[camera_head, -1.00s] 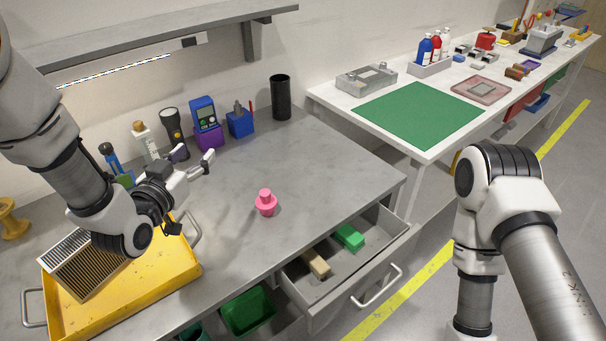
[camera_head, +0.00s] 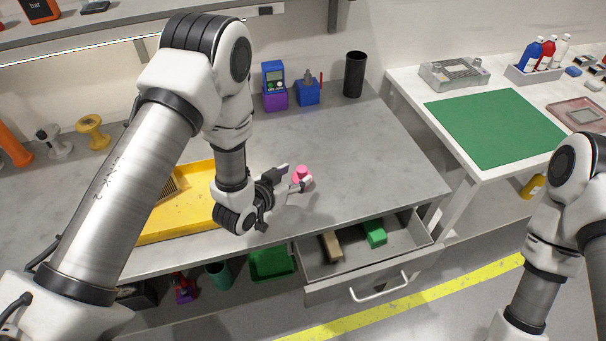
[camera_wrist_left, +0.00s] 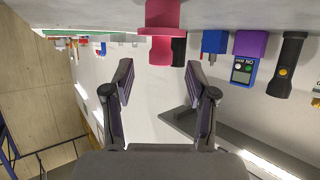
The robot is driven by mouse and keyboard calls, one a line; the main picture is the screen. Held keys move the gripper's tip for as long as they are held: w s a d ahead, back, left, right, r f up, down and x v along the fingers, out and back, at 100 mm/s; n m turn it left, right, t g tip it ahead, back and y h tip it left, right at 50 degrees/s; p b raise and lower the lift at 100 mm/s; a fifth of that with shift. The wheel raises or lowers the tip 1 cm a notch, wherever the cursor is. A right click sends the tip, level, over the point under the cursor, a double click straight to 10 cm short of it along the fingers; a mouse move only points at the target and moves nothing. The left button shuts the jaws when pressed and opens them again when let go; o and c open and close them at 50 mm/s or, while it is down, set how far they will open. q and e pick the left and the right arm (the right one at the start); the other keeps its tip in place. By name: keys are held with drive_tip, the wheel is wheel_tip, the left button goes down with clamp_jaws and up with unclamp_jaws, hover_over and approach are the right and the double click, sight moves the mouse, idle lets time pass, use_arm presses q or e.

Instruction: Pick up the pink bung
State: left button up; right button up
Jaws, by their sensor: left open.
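The pink bung (camera_head: 303,174) stands on the grey workbench, partly hidden by a finger of my left gripper (camera_head: 294,178). The left gripper is open and empty, low over the bench and pointing at the bung. In the left wrist view, which looks upside down, the bung (camera_wrist_left: 162,32) hangs from the top edge, centred between the spread fingers (camera_wrist_left: 160,78) and a little beyond their tips. No contact with the bung shows. My right arm is at the right of the head view, but its gripper is out of frame.
A yellow tray (camera_head: 152,231) lies on the bench behind my left arm. An open drawer (camera_head: 352,266) below the front edge holds a tan block (camera_head: 332,246) and a green block (camera_head: 375,234). A black cylinder (camera_head: 354,75) stands at the back. The bench right of the bung is clear.

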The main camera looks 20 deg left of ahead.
sight(300, 171)
use_arm(q)
drive_tip(key=p+x, duration=0.1)
drive_tip(key=x, duration=0.3)
drive_tip(key=shift+w+r+p, duration=0.1)
drive_tip(key=shift+w+p, duration=0.1)
drive_tip(key=shift+p, duration=0.15)
drive_tip(key=shift+w+a+f, duration=0.1)
drive_tip(key=shift+w+f, duration=0.1)
drive_tip(key=shift+d, duration=0.2)
clamp_jaws()
drive_tip(key=shift+a, duration=0.1)
drive_tip(key=shift+r, duration=0.15)
